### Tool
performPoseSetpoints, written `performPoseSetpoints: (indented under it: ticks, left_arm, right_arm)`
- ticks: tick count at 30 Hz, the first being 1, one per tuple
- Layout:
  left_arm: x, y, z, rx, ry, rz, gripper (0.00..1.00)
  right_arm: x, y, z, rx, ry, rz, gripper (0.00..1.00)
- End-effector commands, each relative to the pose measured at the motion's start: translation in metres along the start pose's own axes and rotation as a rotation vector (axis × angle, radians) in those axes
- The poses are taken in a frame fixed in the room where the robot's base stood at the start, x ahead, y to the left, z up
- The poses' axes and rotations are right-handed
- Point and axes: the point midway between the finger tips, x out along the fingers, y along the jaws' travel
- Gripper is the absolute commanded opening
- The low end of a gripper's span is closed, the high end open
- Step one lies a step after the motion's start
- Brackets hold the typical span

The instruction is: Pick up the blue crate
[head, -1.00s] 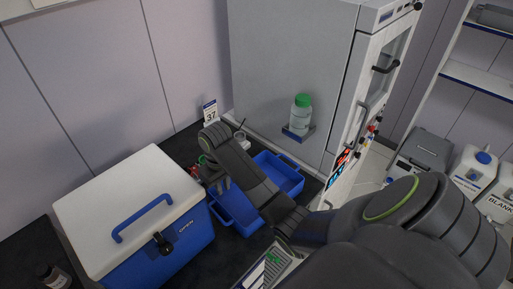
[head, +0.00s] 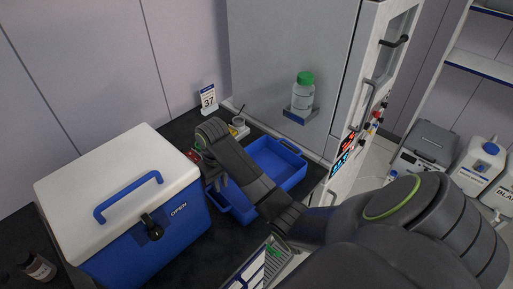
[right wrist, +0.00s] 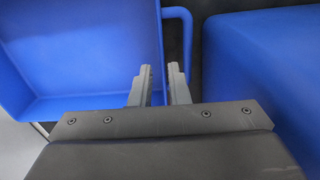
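The blue crate (head: 291,181) is an open, shallow tray with looped end handles. It sits on the dark bench, and my right arm crosses over it and hides its middle. My right gripper (head: 217,184) points down at the crate's left end in the head view. In the right wrist view, the crate (right wrist: 80,55) fills the left side. There, the fingers of my right gripper (right wrist: 162,72) are apart, one on each side of the crate's end wall, beside the handle loop (right wrist: 187,40). Contact is not clear. My left gripper is out of view.
A blue cooler box (head: 150,245) with a white lid stands close left of the crate. A grey cabinet (head: 270,60) with a green-capped bottle (head: 303,92) on a bracket rises behind. A small cup (head: 238,121) and a "37" sign (head: 208,97) stand near the wall.

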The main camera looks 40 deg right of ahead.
Motion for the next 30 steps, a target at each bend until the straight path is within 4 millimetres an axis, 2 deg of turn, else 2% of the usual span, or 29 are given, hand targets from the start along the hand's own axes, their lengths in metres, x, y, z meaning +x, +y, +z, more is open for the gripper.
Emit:
performPoseSetpoints:
  ticks: [1,3,5,11,16,19,24,29,30]
  left_arm:
    - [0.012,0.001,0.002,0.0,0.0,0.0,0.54]
    - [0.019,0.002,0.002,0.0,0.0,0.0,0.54]
    - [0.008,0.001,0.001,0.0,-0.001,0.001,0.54]
    - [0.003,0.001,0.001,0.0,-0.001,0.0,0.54]
    - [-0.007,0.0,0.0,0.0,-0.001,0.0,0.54]
    - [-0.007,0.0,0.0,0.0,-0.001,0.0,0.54]
    - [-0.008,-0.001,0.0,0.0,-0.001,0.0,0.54]
    - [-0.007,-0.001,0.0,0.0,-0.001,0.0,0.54]
    - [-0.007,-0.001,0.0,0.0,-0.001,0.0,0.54]
  right_arm:
    - [0.013,0.0,0.0,0.0,-0.001,0.0,0.15]
    - [0.021,0.0,0.0,0.0,0.0,0.0,0.15]
    - [0.025,-0.001,0.001,0.0,-0.005,-0.002,0.15]
    - [0.043,-0.001,0.001,0.001,-0.003,-0.001,0.15]
    - [0.066,-0.004,0.004,0.0,-0.005,-0.001,0.15]
    - [0.08,-0.004,0.004,0.0,-0.004,-0.001,0.15]
    - [0.089,-0.004,0.004,0.0,-0.001,0.0,0.15]
    - [0.09,-0.004,0.004,0.0,0.0,0.0,0.15]
    - [0.089,-0.004,0.004,0.0,0.0,0.0,0.13]
